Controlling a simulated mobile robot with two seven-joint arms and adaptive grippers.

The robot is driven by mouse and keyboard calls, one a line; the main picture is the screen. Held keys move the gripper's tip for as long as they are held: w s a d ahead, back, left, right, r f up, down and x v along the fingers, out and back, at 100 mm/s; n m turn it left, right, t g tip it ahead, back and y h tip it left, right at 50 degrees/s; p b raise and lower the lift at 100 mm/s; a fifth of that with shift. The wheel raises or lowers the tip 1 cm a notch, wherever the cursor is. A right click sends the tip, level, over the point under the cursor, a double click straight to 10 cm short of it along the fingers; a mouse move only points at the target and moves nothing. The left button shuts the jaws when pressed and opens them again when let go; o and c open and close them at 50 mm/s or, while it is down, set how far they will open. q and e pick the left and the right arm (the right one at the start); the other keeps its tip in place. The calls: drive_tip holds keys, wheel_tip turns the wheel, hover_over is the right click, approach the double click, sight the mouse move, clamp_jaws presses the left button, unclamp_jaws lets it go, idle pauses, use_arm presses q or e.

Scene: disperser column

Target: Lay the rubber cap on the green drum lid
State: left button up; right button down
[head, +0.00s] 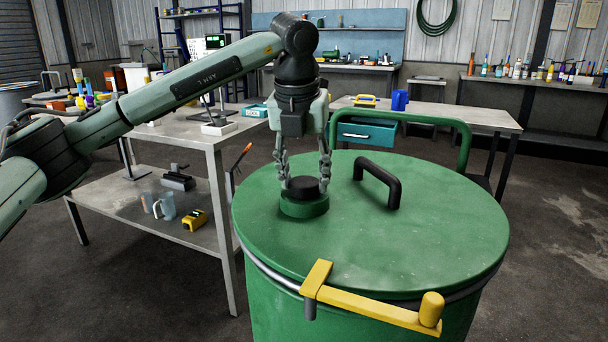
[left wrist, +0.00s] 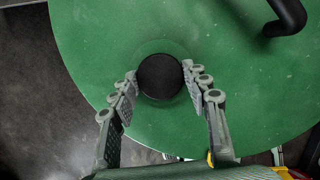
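The rubber cap (head: 305,187) is a black round disc. It sits on a short raised green neck (head: 304,207) on the green drum lid (head: 420,235), left of the lid's middle. My left gripper (head: 305,183) points down over it, one finger on each side. In the left wrist view the cap (left wrist: 160,76) lies between the fingertips (left wrist: 159,72), very close to both. I cannot tell whether the fingers touch it or leave a small gap. My right gripper is in neither view.
A black arched handle (head: 378,180) stands on the lid beside the neck. A yellow clamp lever (head: 375,308) crosses the drum's near rim. A green rail (head: 466,140) rises behind the drum. A metal table (head: 215,140) stands at the left. The lid's right side is clear.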

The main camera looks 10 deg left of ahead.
sight(305, 180)
use_arm(q)
drive_tip(key=o, duration=0.4)
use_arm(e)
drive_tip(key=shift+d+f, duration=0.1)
use_arm(q)
drive_tip(key=shift+r, duration=0.15)
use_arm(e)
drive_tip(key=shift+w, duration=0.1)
use_arm(q)
drive_tip(key=shift+r+p, duration=0.3)
drive_tip(key=shift+p, duration=0.05)
drive_tip(key=shift+v, duration=1.05)
drive_tip(key=v, duration=1)
drive_tip(key=shift+r, duration=0.15)
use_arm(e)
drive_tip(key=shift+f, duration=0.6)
